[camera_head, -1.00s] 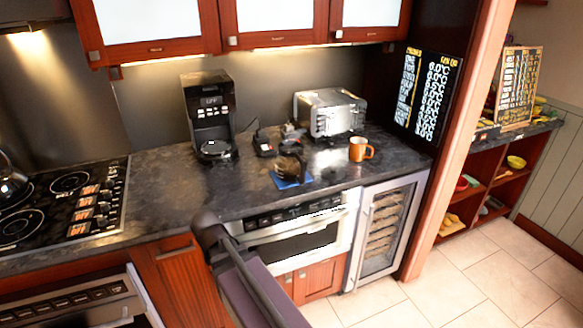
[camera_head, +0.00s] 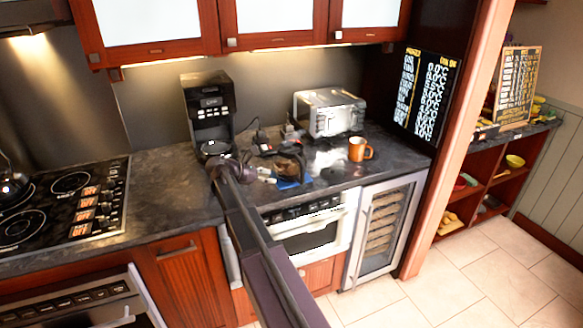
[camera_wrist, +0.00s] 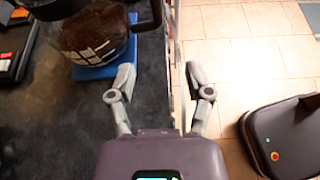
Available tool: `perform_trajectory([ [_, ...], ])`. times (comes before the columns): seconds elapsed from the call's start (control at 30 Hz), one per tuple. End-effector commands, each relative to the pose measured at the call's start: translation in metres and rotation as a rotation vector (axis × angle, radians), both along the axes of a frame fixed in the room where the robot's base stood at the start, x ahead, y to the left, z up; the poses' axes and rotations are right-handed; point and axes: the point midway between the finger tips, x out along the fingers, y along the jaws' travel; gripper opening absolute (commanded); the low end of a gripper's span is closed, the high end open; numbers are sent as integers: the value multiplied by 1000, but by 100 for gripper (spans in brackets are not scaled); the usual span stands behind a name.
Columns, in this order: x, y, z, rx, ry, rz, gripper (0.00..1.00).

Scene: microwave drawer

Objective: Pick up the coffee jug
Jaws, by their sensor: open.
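The coffee jug (camera_head: 289,164) stands on a small blue mat (camera_head: 296,184) on the dark counter. In the wrist view the jug (camera_wrist: 95,32) is at the top left, dark brown inside with pale window reflections, and cut off by the frame edge. Its black handle (camera_wrist: 155,14) sticks out on the right. My gripper (camera_wrist: 159,76) is open and empty, with its fingers apart over the counter's front edge. The jug's body is ahead and to the left of the fingers. In the head view my gripper (camera_head: 268,176) is just left of the jug.
A black coffee machine (camera_head: 208,105) stands behind my arm. A toaster (camera_head: 330,110) and an orange mug (camera_head: 360,149) stand to the right. A stove (camera_head: 65,200) is at the left. Below the counter are a drawer appliance (camera_head: 310,232) and a glass-door cooler (camera_head: 385,225).

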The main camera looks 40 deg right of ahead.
Motion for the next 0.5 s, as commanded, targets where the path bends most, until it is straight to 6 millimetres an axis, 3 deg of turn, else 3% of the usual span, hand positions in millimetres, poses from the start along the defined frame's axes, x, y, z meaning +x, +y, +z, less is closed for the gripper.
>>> perform_trajectory([
  [0.5,5,-8,7,-27,56,15,66],
])
